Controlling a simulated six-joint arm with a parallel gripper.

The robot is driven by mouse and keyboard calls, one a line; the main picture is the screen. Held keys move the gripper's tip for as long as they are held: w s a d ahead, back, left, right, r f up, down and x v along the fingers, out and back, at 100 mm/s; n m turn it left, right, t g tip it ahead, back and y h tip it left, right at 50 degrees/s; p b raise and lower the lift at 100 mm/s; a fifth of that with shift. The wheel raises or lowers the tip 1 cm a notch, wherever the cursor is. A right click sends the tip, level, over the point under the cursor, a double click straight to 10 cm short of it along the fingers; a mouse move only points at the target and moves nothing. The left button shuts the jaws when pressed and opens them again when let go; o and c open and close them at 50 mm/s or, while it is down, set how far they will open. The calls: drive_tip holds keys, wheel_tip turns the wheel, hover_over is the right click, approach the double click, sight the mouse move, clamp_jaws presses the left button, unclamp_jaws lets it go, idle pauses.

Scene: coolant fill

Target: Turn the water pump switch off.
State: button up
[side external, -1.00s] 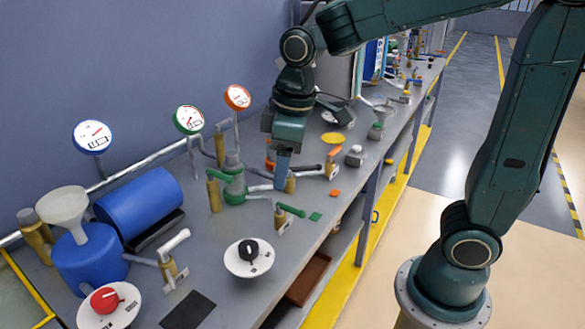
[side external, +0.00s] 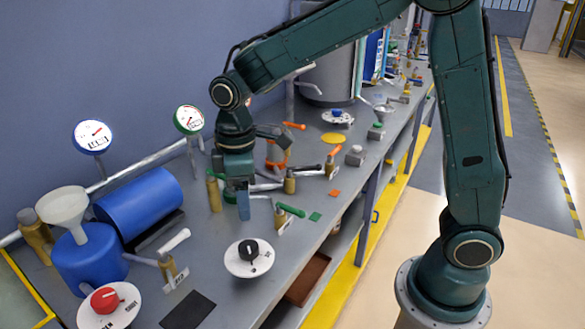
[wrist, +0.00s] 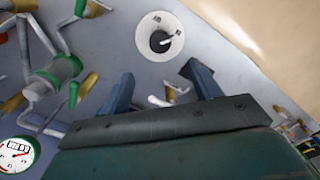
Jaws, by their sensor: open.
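A white dial with a black knob (side external: 249,250) lies on the bench front. In the wrist view, a dark-knobbed dial (wrist: 160,38) shows beyond the fingertips. A white dial with a red knob (side external: 105,299) is at the lower left, and one with a blue knob (side external: 337,115) is farther back. I cannot read which dial is the water pump switch. My gripper (side external: 243,212) points down above the bench, behind the black-knob dial and apart from it. In the wrist view its blue fingers (wrist: 160,73) are spread and empty.
A green fitting (wrist: 62,72), partly hidden by my gripper in the side view, and a green-handled valve (side external: 288,211) are close by. A blue tank (side external: 140,207), white funnel (side external: 62,207) and gauges (side external: 92,137) stand left. Bare bench lies right of the black-knob dial.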

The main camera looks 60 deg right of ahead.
sight(249, 246)
wheel_tip(249, 246, down, 13)
drive_tip(key=shift+f, duration=0.2)
idle(0.5)
drive_tip(key=shift+c, duration=0.4)
drive_tip(key=c, duration=0.9)
